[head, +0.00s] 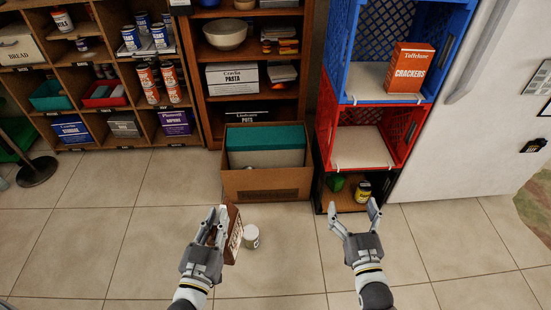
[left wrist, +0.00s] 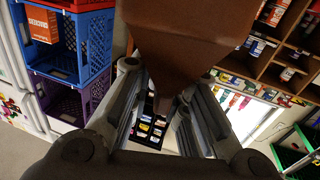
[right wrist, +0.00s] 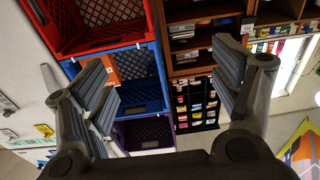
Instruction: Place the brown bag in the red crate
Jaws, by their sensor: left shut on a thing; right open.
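The brown bag (head: 234,238) hangs low in front of me in the head view, with lettering on its side. My left gripper (head: 216,214) is shut on it; the bag (left wrist: 190,35) fills the top middle of the left wrist view. The red crate (head: 412,122) stands at the right, below the blue crate, with an open front and a pale, empty-looking floor. It also shows at the top left of the right wrist view (right wrist: 100,46). My right gripper (head: 353,213) is open and empty, in front of and below the crate stack.
The blue crate (head: 345,60) holds a crackers box (head: 410,68). Below the red crate, a dark compartment holds a yellow-labelled jar (head: 363,191). A cardboard box (head: 265,182) stands left of the stack. A white can (head: 252,237) is beside the bag. Shelves line the left; a white fridge (head: 465,120) is right.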

